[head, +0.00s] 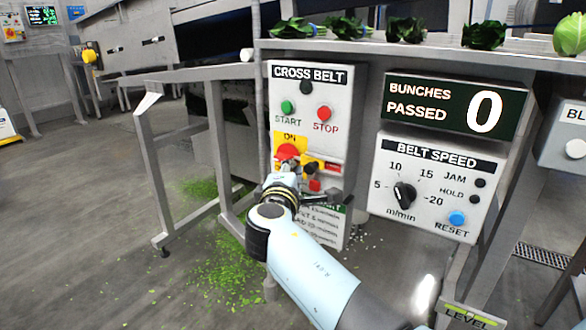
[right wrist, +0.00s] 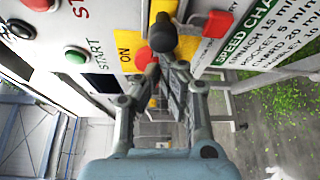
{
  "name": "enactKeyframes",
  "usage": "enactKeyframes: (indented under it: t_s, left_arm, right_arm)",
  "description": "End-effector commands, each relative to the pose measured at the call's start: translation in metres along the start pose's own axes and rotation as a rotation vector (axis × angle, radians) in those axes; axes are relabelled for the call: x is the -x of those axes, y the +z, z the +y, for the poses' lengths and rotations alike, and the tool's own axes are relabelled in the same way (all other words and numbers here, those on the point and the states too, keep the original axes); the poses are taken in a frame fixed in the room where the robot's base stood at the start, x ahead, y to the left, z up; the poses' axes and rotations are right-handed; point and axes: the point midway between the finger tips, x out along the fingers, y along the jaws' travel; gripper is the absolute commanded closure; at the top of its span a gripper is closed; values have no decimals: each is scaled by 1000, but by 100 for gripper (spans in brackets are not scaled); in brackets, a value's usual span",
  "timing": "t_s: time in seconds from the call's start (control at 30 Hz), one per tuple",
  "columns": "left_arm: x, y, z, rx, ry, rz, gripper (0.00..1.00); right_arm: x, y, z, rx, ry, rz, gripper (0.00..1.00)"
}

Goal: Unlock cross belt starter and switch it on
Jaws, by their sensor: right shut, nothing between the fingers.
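The cross belt starter (head: 305,78) is a white panel with a green START button (head: 287,106), a red STOP button (head: 324,113) and a dark lamp. Below them a red rotary handle (head: 287,151) sits on a yellow plate marked ON; the handle also shows in the right wrist view (right wrist: 142,58). A black ball knob (right wrist: 162,33) and a red block (right wrist: 217,23), possibly a lock, are beside it. My right gripper (right wrist: 166,68) is shut and empty, its fingertips close to the handle and knob; contact is unclear. It partly hides the handle area in the head view. My left gripper is out of view.
A belt speed box (head: 425,180) and a bunch counter (head: 450,105) reading 0 are to the right. Leafy greens (head: 484,35) lie on the belt above. Metal frame legs (head: 155,175) stand left. A green speed chart (head: 325,222) hangs below the starter.

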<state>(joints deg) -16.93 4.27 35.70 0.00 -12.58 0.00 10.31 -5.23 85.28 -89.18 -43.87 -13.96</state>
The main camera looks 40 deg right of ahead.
Motion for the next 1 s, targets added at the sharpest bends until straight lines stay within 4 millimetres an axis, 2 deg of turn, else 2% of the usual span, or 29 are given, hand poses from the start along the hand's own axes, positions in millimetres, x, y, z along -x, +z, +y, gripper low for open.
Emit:
enactKeyframes:
  t_s: [0.37, 0.67, 1.0]
  left_arm:
    - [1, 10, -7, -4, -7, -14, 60]
    - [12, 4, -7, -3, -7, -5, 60]
    - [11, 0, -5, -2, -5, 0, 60]
  right_arm:
    - [1, 0, 0, 0, 0, 0, 100]
    - [17, 37, -5, 2, 1, -1, 100]
    - [19, 40, -8, 2, -1, -3, 100]
